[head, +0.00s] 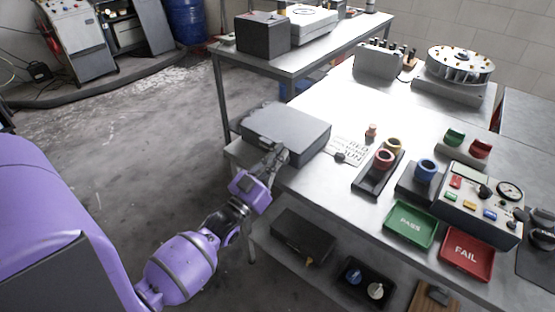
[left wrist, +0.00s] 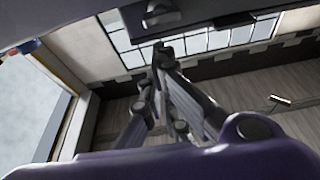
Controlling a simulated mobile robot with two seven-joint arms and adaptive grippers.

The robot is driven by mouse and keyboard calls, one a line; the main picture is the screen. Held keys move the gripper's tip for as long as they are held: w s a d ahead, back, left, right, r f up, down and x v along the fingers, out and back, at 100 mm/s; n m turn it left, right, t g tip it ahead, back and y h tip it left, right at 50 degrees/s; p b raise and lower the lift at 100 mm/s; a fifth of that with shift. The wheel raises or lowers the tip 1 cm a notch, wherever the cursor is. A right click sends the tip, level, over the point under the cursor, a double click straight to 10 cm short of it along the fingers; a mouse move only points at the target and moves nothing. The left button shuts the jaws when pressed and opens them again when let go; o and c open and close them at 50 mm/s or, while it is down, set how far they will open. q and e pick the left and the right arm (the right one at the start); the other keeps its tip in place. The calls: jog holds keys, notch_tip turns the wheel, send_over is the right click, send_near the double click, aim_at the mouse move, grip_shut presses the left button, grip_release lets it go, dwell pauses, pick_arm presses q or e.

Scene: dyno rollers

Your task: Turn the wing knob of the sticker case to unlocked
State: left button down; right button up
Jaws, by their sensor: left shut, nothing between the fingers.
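A dark grey box-shaped case (head: 285,125) sits on the near left corner of the workbench, its lid down; I take it for the sticker case. My left gripper (head: 277,152) is at its near front side, fingers together and empty. The arm and fingers cover part of that side, and no wing knob can be made out there in the head view. In the left wrist view the shut fingertips (left wrist: 160,50) point at a grey body with a small protruding grey piece (left wrist: 162,14), possibly the knob. A small gap seems to separate them. My right gripper is out of view.
The workbench (head: 330,180) also holds a white lettered sheet (head: 347,148), ring stands (head: 384,158), a green PASS tray (head: 410,225), a red FAIL tray (head: 467,253) and a control box (head: 475,210). A dark box (head: 302,233) lies on the lower shelf. Open floor lies left.

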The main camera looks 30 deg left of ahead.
pick_arm(q)
jog(key=s+b, duration=0.1)
jog(key=s, duration=0.8)
jog(key=shift+s+a+f, duration=0.3)
jog(key=shift+a+f, duration=0.05)
jog(key=shift+f, duration=0.05)
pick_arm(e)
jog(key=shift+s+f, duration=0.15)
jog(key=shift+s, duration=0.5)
